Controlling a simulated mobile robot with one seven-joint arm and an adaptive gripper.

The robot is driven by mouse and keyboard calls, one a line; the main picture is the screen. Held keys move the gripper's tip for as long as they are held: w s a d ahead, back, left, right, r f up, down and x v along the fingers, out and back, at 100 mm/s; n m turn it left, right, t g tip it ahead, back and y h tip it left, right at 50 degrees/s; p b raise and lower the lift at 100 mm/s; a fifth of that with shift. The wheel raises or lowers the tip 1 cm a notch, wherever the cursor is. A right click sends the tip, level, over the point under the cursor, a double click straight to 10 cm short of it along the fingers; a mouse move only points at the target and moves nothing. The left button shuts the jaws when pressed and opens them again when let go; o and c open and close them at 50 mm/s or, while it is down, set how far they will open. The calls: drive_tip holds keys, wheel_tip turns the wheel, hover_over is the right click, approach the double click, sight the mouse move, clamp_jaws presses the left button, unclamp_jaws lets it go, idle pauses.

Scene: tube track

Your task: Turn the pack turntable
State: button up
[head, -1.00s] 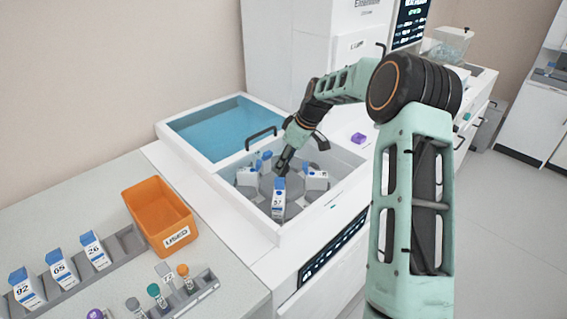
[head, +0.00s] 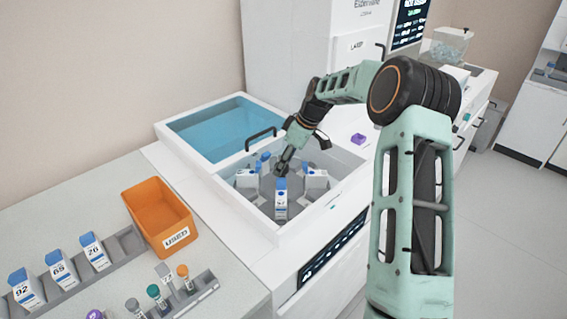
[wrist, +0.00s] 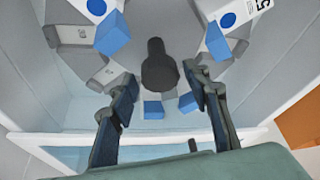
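The pack turntable (wrist: 128,58) is a grey disc inside the white-walled bay, with several white packs with blue caps around it. A dark upright knob (wrist: 156,66) stands at its middle. My gripper (wrist: 160,80) points down over the middle of the turntable, its two fingers apart on either side of the knob's near end in the wrist view. I see no contact with the knob. In the head view my gripper (head: 283,165) hides the knob. One pack (head: 281,200) stands at the front of the disc and another (head: 316,179) at its right.
The bay's white rim surrounds the turntable closely. A blue-windowed lid (head: 215,125) with a black handle (head: 262,137) lies behind left. An orange bin (head: 160,212), a rack of packs (head: 85,270) and a rack of capped tubes (head: 195,295) stand on the left counter.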

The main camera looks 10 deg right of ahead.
drive_tip(key=shift+o, duration=0.2)
drive_tip(key=shift+r, duration=0.15)
drive_tip(key=v, duration=1.1)
drive_tip(key=shift+s+d+r, duration=0.2)
drive_tip(key=shift+r, duration=0.15)
